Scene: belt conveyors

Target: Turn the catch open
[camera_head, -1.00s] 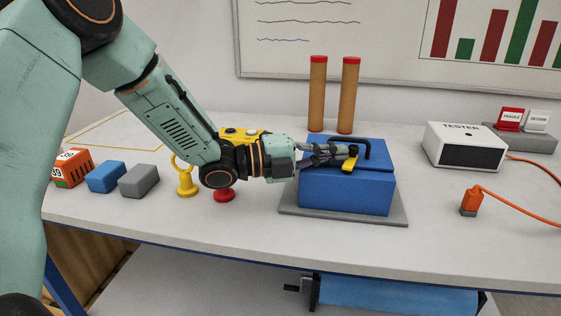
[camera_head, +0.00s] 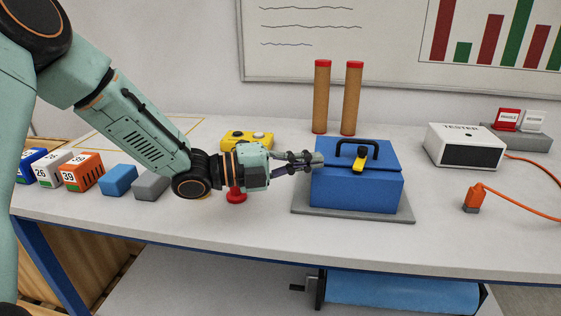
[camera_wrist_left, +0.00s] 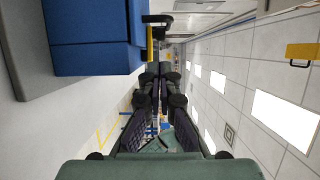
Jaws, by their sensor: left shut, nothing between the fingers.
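The blue box (camera_head: 357,190) stands on a grey plate (camera_head: 300,212), its lid down. A black handle (camera_head: 372,146) arches over the lid. The yellow catch (camera_head: 359,163) is at the lid's front edge and points toward the front, with a dark end at the back. My left gripper (camera_head: 319,158) is shut and empty, its tips at the box's upper left edge, apart from the catch. In the left wrist view the shut fingertips (camera_wrist_left: 158,70) are near the edge-on catch (camera_wrist_left: 149,42) and the blue box (camera_wrist_left: 95,45). My right gripper is not in view.
Two brown tubes with red caps (camera_head: 322,98) stand behind the box. A white tester (camera_head: 465,146) and an orange plug (camera_head: 473,198) are to the right. A yellow device (camera_head: 247,139), a red knob (camera_head: 237,196) and several blocks (camera_head: 118,180) are left. Bench front is clear.

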